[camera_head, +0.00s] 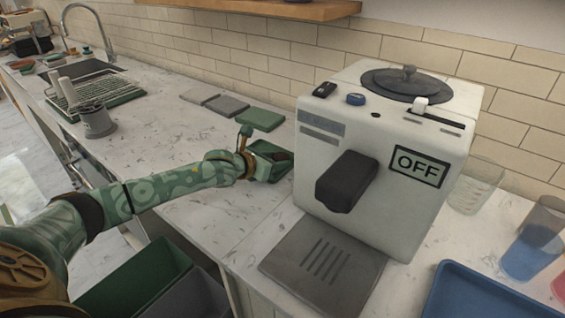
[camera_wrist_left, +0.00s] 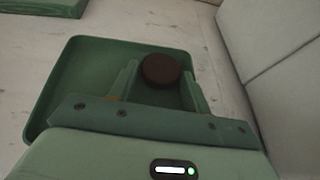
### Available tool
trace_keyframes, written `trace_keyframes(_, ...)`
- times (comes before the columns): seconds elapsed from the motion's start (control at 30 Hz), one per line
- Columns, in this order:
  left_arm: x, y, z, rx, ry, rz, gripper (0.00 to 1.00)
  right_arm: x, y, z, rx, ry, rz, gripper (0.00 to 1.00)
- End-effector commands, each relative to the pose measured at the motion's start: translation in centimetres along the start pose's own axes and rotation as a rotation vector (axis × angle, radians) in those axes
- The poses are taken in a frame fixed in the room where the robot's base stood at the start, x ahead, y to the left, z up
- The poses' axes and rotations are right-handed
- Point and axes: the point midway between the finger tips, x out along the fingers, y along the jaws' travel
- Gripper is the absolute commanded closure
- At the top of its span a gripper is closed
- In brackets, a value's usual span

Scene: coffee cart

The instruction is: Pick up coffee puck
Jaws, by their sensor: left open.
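The coffee puck (camera_wrist_left: 161,70) is a dark brown round disc on the green tray (camera_wrist_left: 62,88) in the left wrist view. My left gripper (camera_wrist_left: 159,77) is open, with one finger on each side of the puck. I cannot tell whether the fingers touch it. In the head view my left gripper (camera_head: 265,160) reaches in over the small green tray (camera_head: 267,147) beside the coffee machine, and the puck (camera_head: 283,156) shows as a dark patch there. My right gripper is in neither view.
The white coffee machine (camera_head: 440,205) with an OFF label stands close right of the tray, with a grey drip plate (camera_head: 310,270) in front. Flat grey and green blocks (camera_head: 260,119) lie behind. A blue tray (camera_head: 480,295) and cups (camera_head: 535,245) are at the right.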

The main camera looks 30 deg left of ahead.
Motion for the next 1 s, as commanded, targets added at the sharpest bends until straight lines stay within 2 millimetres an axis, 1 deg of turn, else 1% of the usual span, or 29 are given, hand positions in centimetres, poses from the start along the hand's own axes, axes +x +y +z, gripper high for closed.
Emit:
trace_keyframes(0.2, 0.0, 0.0, 0.1, 0.000, 0.000, 0.000, 0.52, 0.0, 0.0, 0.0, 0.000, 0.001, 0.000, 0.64)
trace_keyframes(0.27, 0.0, 0.0, 0.1, 0.000, 0.000, 0.000, 0.69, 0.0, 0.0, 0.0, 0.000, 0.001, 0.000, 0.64)
trace_keyframes(0.3, 0.0, 0.0, 0.1, 0.000, 0.000, 0.000, 0.80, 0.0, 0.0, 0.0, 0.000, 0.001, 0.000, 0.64)
trace_keyframes(0.57, 0.0, 0.0, 0.1, 0.000, 0.000, 0.000, 0.80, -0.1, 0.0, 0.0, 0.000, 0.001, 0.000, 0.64)
trace_keyframes(0.63, -0.1, 0.0, 0.5, 0.001, -0.001, 0.000, 0.80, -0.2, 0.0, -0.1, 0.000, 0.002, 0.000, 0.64)
trace_keyframes(0.77, -1.1, 0.1, 2.7, 0.004, -0.005, 0.001, 0.80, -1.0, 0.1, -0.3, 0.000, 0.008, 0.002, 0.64)
trace_keyframes(0.9, -2.4, 0.1, 5.8, 0.005, -0.006, 0.002, 0.80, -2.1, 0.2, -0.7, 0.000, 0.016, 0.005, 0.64)
trace_keyframes(1.0, -3.1, 0.1, 7.7, 0.003, -0.006, 0.001, 0.80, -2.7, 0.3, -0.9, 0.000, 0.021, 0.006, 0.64)
